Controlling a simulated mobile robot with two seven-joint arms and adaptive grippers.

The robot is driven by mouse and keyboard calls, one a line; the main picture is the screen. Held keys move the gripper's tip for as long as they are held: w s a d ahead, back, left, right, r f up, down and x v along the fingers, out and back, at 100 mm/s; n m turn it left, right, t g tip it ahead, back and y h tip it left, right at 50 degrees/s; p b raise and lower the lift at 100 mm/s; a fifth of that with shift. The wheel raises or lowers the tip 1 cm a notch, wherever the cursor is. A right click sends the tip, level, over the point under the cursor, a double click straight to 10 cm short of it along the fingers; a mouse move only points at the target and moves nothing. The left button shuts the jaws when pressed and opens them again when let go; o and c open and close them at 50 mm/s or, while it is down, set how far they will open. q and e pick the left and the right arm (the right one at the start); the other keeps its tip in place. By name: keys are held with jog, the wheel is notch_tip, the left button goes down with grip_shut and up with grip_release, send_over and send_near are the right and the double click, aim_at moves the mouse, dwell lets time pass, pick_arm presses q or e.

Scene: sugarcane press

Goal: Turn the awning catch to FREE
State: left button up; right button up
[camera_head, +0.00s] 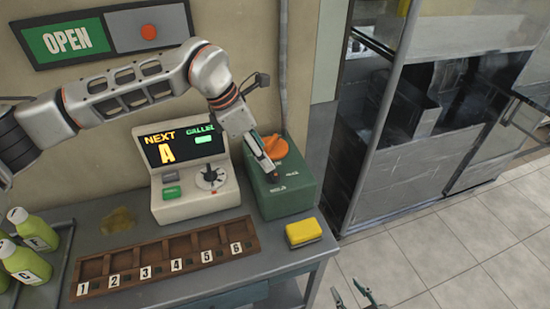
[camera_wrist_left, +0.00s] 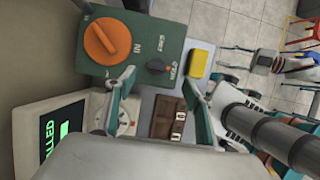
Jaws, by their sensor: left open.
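The green box (camera_head: 290,195) stands at the right end of the counter. In the left wrist view the box (camera_wrist_left: 140,30) has a big orange dial (camera_wrist_left: 107,41) and a small black knob (camera_wrist_left: 157,66), which looks like the catch. The knob's narrow end points right, towards a small label that looks like HOLD; another label above may read FREE. My left gripper (camera_wrist_left: 158,80) is open, its fingers apart on either side below the knob, not visibly closed on it. In the head view the left gripper largely hides the knob. My right gripper (camera_head: 348,287) is open and empty, low in the picture.
A yellow block (camera_head: 304,233) lies in front of the box. The console (camera_head: 195,192) with a screen and lever stands to its left. A numbered wooden rack (camera_head: 160,262) lies along the counter front. Green bottles (camera_head: 25,262) stand at far left.

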aim_at(271, 178)
pick_arm(q)
jog(key=shift+p+x, duration=0.65)
jog(key=shift+x, duration=3.1)
jog(key=shift+w+a, duration=0.1)
jog(key=shift+a, duration=0.05)
jog(key=shift+c, duration=0.4)
jog(key=c, duration=1)
